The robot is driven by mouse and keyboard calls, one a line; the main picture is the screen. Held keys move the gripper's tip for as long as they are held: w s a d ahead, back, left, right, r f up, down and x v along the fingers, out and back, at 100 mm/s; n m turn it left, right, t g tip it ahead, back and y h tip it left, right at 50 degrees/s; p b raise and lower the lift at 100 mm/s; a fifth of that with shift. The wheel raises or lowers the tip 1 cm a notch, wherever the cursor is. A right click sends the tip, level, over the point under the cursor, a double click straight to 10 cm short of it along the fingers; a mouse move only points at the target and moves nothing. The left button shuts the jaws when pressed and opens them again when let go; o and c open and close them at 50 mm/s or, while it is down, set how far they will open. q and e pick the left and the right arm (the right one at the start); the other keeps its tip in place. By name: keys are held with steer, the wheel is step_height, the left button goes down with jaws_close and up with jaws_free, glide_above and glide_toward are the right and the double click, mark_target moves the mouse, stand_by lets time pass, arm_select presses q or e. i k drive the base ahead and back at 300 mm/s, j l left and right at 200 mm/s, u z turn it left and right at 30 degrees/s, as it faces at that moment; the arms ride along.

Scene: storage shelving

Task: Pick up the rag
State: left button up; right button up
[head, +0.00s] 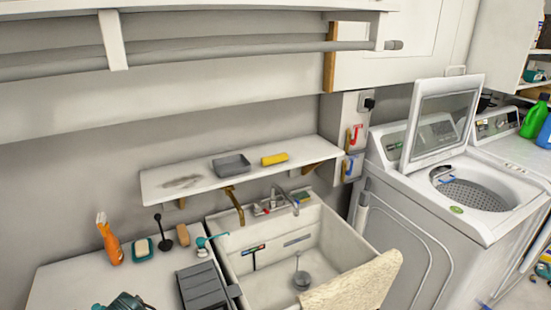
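A beige, rough-textured cloth, which looks like the rag (358,281), hangs over the front right rim of the white sink (223,262). Its upper edge slopes up to the right, and its lower part runs out of the bottom of the head view.
A wall shelf (165,185) with a grey tray (231,165) and a yellow block (274,159) overhangs the sink's back. An open-lidded washer (420,235) stands right.

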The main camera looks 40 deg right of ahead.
mark_target(271, 160)
steer(key=z, duration=1.45)
